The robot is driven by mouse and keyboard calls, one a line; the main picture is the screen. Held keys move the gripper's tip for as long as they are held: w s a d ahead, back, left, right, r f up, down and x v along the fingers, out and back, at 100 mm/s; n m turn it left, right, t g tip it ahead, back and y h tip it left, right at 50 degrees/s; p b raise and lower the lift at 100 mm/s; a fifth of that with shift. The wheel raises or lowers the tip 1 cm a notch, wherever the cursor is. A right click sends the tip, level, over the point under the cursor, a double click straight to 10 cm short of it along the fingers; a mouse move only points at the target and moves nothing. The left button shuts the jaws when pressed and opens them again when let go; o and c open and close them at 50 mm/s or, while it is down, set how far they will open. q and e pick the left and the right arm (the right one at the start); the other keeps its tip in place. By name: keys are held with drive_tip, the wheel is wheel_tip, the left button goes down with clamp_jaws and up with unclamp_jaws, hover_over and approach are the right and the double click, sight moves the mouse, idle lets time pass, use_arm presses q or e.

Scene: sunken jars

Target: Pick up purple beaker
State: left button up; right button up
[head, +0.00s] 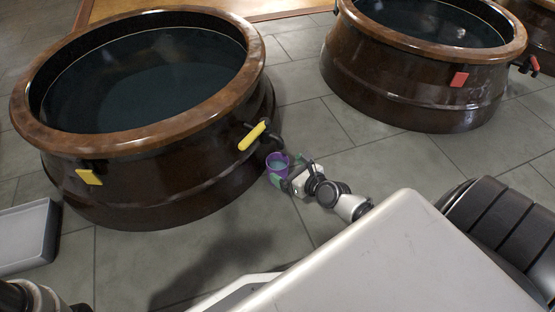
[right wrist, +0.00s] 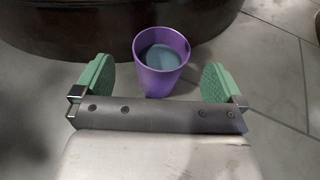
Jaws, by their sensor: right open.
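The purple beaker (head: 277,163) stands upright on the tiled floor in the head view, close to the base of the left brown jar. Something bluish-grey shows inside it. It also shows in the right wrist view (right wrist: 161,62), just ahead of my right gripper and between the lines of its green fingers. My right gripper (head: 284,173) is at the beaker in the head view. In the right wrist view its two green finger pads (right wrist: 158,82) are wide apart with the beaker between or just beyond them. No contact with the beaker is clear. My left gripper is not in view.
A large brown jar (head: 150,185) with dark liquid, a yellow handle (head: 252,136) and a yellow tag stands beside the beaker. Another brown jar (head: 420,95) with a red tag stands at right. A grey tray (head: 27,236) lies at left. Floor between the jars is clear.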

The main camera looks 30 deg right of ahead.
sight(271, 158)
drive_tip(key=b+x, duration=0.1)
drive_tip(key=x, duration=0.1)
drive_tip(key=f+b+x, duration=0.1)
drive_tip(key=b+x, duration=0.1)
drive_tip(key=x, duration=0.1)
drive_tip(key=shift+s+d, duration=0.1)
drive_tip(key=shift+s, duration=0.05)
drive_tip(key=shift+w+b, duration=0.35)
drive_tip(key=shift+r, duration=0.1)
drive_tip(key=c, duration=1.2)
drive_tip(key=shift+r+p, duration=0.3)
